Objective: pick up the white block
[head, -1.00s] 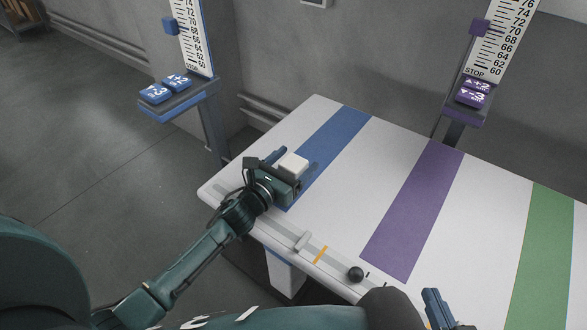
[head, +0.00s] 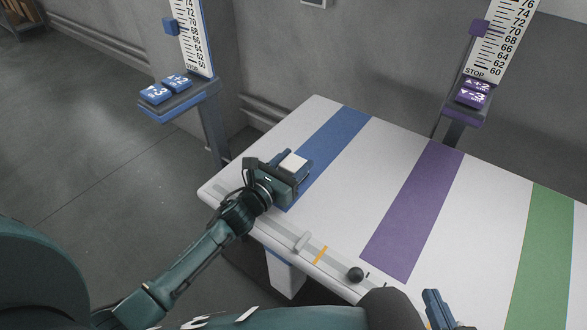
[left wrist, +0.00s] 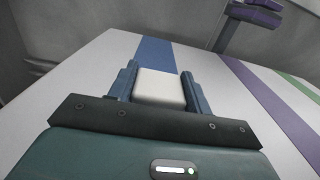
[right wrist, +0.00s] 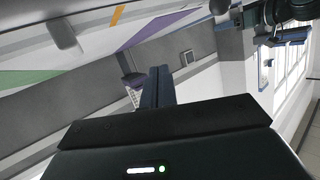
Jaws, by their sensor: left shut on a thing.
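The white block (head: 293,164) is between the fingers of my left gripper (head: 291,169), over the blue stripe near the table's left end. In the left wrist view the white block (left wrist: 160,88) sits between the two blue fingers, and the left gripper (left wrist: 162,88) is shut on it. I cannot tell whether the block touches the table. My right gripper (head: 438,310) is at the bottom of the head view, near the table's front edge. In the right wrist view the right gripper (right wrist: 159,87) has its fingers together with nothing between them.
The white table (head: 405,160) has blue, purple (head: 415,205) and green (head: 543,250) stripes, with clear room on it. Columns with blue buttons (head: 166,88) and purple buttons (head: 474,92) stand behind.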

